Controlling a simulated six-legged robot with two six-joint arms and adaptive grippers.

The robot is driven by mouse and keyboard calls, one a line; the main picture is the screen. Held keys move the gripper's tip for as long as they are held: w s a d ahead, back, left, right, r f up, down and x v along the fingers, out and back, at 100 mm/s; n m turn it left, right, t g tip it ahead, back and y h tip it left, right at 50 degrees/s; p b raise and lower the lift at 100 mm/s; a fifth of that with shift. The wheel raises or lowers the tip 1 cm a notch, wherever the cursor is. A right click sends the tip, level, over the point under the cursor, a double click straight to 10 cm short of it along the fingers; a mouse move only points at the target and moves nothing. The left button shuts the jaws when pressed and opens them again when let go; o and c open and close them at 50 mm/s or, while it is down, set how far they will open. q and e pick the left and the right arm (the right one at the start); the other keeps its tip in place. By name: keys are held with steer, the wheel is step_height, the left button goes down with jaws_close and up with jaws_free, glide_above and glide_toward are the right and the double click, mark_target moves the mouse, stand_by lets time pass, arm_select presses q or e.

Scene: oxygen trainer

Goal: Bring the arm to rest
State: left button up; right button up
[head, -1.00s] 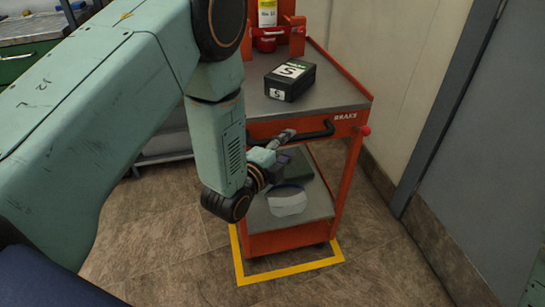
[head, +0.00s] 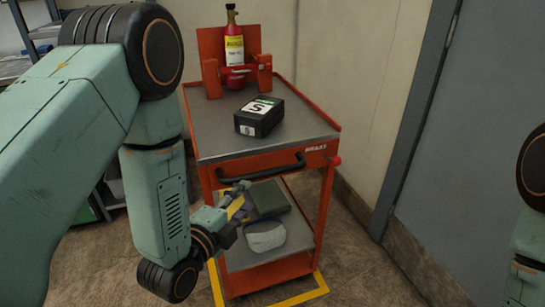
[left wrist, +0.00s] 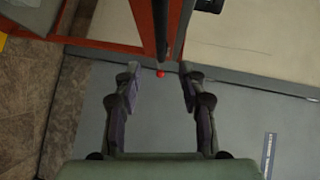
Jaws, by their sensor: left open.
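My left arm comes in from the left in the head view, and its gripper (head: 236,208) hangs in front of the orange trolley (head: 262,168), at about the height below its handle. In the left wrist view the two fingers of this gripper (left wrist: 160,74) stand apart with nothing between them. A small red knob (left wrist: 160,74) shows beyond the gap. Part of my right arm shows at the right edge of the head view, but its gripper is out of the picture.
On the trolley's top stand a red bottle (head: 234,48) in an orange holder and a black box (head: 259,117). A dark handle (head: 262,172) juts from the front. The lower shelf holds a white-and-blue item (head: 264,237) and a dark green item (head: 268,198). A grey door (head: 470,130) stands right.

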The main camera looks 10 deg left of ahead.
arm_select(q)
steer(key=s+a+f+n+g+y, duration=0.2)
steer(key=s+f+n+g, duration=0.5)
steer(key=s+f+n, duration=0.35)
steer(key=s+a+f+n+g, duration=0.1)
steer(key=s+f+n+g, duration=0.3)
steer(key=s, duration=0.6)
steer(key=s+a+f+n+g+y+p, duration=0.1)
steer(key=s+f+n+g, duration=0.3)
steer(key=s, duration=0.7)
steer(key=shift+f+g, duration=0.5)
steer(key=shift+f, duration=0.25)
steer(key=shift+w+n, duration=0.1)
steer(key=shift+n, duration=0.15)
steer(key=shift+c, duration=0.4)
